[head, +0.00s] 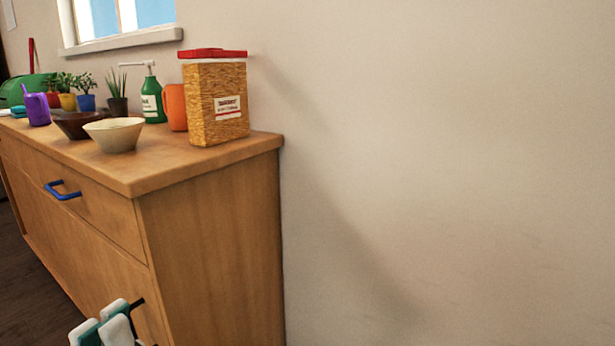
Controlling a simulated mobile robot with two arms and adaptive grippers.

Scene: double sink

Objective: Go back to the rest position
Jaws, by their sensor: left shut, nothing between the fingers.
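My left gripper (104,328) shows at the bottom edge of the head view, in front of the lower part of the wooden cabinet (210,255). Its pale-padded fingers are shut with nothing between them. The rest of the gripper and its arm are cut off by the frame edge. A dark handle shows just behind the fingers; I cannot tell whether they touch it. My right gripper is not in view.
On the cabinet top stand a red-lidded container (216,98), an orange mug (175,107), a green pump bottle (152,98), a cream bowl (115,135), a brown bowl (74,124) and several potted plants. A blue handle (62,190) juts from the drawer. A bare wall (450,170) fills the right.

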